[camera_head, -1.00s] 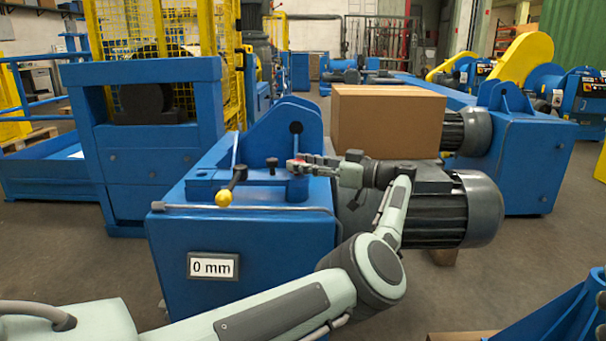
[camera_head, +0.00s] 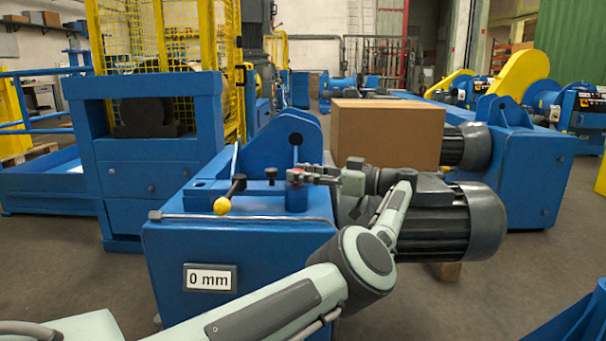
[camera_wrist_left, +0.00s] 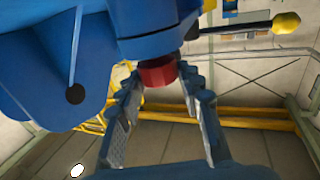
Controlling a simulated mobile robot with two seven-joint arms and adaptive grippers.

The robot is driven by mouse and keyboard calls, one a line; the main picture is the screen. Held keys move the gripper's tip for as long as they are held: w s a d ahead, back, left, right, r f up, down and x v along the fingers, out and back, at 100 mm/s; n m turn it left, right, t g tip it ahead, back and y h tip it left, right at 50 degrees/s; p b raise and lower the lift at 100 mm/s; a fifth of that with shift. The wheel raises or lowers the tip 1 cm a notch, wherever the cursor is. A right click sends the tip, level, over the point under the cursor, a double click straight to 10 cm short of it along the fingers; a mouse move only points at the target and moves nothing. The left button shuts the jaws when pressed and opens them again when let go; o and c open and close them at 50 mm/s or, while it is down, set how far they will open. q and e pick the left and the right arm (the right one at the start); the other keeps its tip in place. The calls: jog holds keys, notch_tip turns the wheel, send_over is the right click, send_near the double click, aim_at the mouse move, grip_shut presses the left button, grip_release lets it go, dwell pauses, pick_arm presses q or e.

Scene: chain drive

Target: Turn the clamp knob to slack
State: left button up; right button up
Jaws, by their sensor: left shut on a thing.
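The clamp knob, a small red cylinder (camera_wrist_left: 157,72), sits between the two fingers of my left gripper (camera_wrist_left: 160,80) in the left wrist view. The rest of the knob is hidden by the fingers. My right gripper is not in view.
A lever with a yellow ball end (camera_head: 222,206) and a small black knob (camera_head: 271,172) stand left of my gripper. A plate reading 0 mm (camera_head: 210,278) is on the housing front. A cardboard box (camera_head: 388,135) and a dark motor (camera_head: 450,222) are to the right.

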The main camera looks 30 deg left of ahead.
pick_arm(q)
jog(key=o, duration=0.9)
jog(key=shift+a, duration=0.2)
jog(key=shift+d, duration=0.1)
notch_tip(320, 180, up, 10)
jog(key=shift+r, duration=0.1)
jog(key=shift+o, duration=0.3)
